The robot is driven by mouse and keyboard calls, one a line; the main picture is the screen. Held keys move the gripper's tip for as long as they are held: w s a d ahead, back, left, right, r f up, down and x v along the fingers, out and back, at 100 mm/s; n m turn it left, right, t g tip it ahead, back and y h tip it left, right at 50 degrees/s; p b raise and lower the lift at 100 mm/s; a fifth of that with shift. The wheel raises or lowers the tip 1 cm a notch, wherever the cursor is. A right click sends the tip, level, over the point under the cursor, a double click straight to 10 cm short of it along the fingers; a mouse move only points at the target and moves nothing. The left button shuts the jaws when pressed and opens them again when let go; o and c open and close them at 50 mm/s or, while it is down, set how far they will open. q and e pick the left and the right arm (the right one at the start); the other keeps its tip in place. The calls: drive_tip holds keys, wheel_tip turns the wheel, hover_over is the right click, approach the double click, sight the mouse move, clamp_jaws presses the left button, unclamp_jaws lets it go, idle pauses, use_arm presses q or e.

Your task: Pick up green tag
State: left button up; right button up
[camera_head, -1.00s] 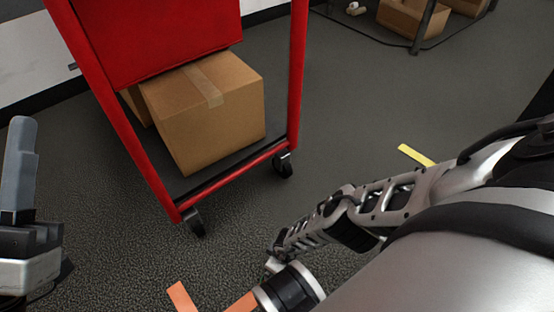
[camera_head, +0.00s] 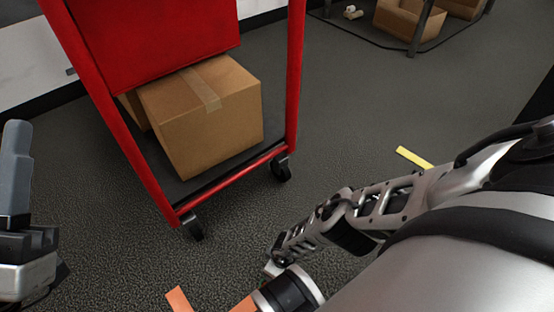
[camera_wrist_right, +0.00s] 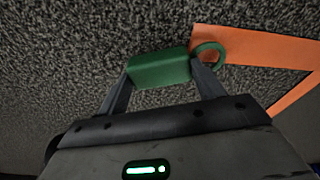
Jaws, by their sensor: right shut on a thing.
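The green tag (camera_wrist_right: 160,70) shows in the right wrist view, a small green block with a ring at its right end. My right gripper (camera_wrist_right: 158,76) is shut on it, with one finger at each end of the block. The ring overlaps the edge of an orange floor strip in the picture; I cannot tell how high the tag is above the floor. In the head view my right arm reaches down at the lower right, and its gripper and the tag are hidden there. My left gripper (camera_head: 18,215) shows only in part at the left edge, with one finger visible.
A red cart (camera_head: 170,218) on black casters holds a cardboard box (camera_head: 205,125). Orange tape (camera_head: 178,299) and yellow tape (camera_head: 413,157) lie on the grey carpet. A rack with boxes (camera_head: 408,22) stands at the back right. The floor between is clear.

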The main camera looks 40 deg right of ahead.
wheel_tip(320, 180, up, 4)
drive_tip(key=p, duration=0.3)
use_arm(q)
wheel_tip(320, 180, down, 12)
drive_tip(key=s+n+g+y+p, duration=0.1)
drive_tip(key=n+g+y+p, duration=0.4)
drive_tip(key=n+y, duration=0.2)
drive_tip(key=shift+r+n+g+y, duration=0.2)
drive_tip(key=shift+n+g+y, duration=0.1)
drive_tip(key=shift+n, duration=0.8)
use_arm(e)
wheel_tip(320, 180, up, 6)
drive_tip(key=shift+f, duration=0.25)
use_arm(q)
drive_tip(key=shift+d, duration=0.1)
